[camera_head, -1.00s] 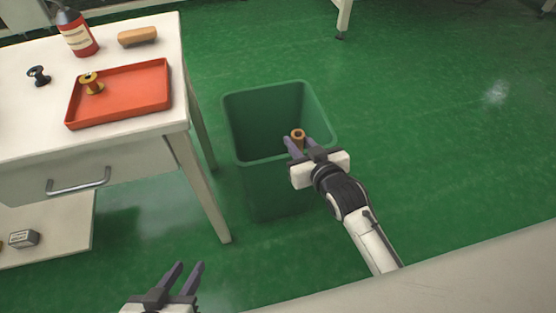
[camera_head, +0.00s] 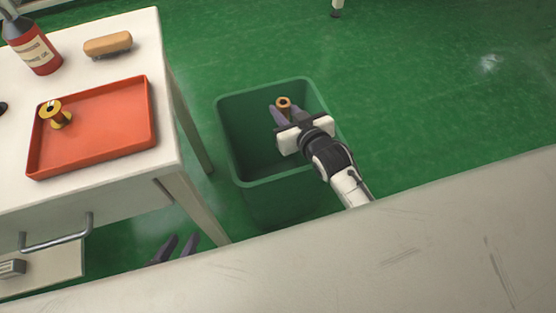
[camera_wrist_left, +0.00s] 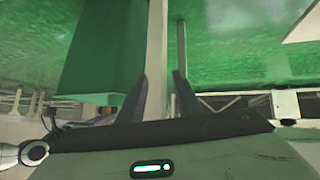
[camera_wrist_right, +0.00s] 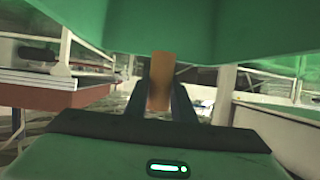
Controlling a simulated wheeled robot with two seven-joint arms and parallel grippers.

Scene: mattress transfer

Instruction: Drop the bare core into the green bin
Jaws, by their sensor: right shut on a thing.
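The bare core (camera_head: 284,103) is a small orange-brown spool with a hole in its end. My right gripper (camera_head: 282,112) is shut on it and holds it over the opening of the green bin (camera_head: 262,182). In the right wrist view the core (camera_wrist_right: 160,82) stands between the two fingers, with green bin wall above it. My left gripper (camera_head: 176,248) is low at the left, partly hidden by a pale surface. In the left wrist view its fingers (camera_wrist_left: 160,98) are apart with nothing between them.
A white table (camera_head: 172,150) at the left carries a red tray (camera_head: 105,125) with a gold spool (camera_head: 55,114), a red bottle (camera_head: 35,48) and a tan block (camera_head: 108,44). A pale surface (camera_head: 400,250) crosses the foreground. Green floor right of the bin is clear.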

